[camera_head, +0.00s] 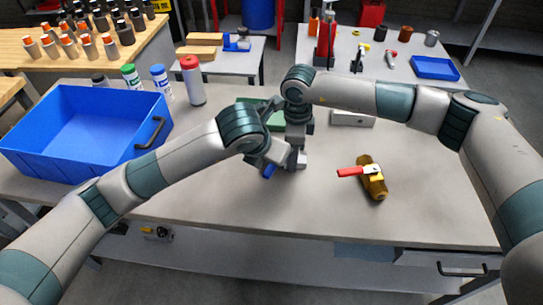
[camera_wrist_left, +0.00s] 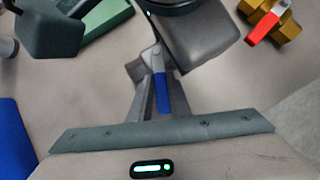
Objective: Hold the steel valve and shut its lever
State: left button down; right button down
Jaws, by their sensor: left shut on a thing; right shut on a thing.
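The steel valve, mostly hidden between my grippers, shows its blue lever (camera_head: 268,171) just above the bench. In the left wrist view the blue lever (camera_wrist_left: 162,95) lies between the fingers of my left gripper (camera_wrist_left: 158,78), pointing back toward its palm. My left gripper (camera_head: 277,160) is shut on the valve; whether it grips the lever or the body, I cannot tell. My right gripper (camera_head: 297,160) comes down from above, close against the left one, and is shut on the valve too. Its fingertips are largely hidden.
A brass valve (camera_head: 373,183) with a red lever lies right of my grippers. A blue crate (camera_head: 90,175) and several bottles stand at the left. A green tray (camera_head: 275,120) and a pale block (camera_head: 352,118) lie behind. The bench's front strip is clear.

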pick_arm(q)
jog(key=shift+s+d+n, duration=0.4)
jog(key=shift+d+n, duration=0.1)
jog(key=shift+n, duration=0.2)
pick_arm(e)
jog(key=shift+w+d, duration=0.1)
jog(key=shift+w, duration=0.05)
pick_arm(q)
jog(key=shift+y, duration=0.3)
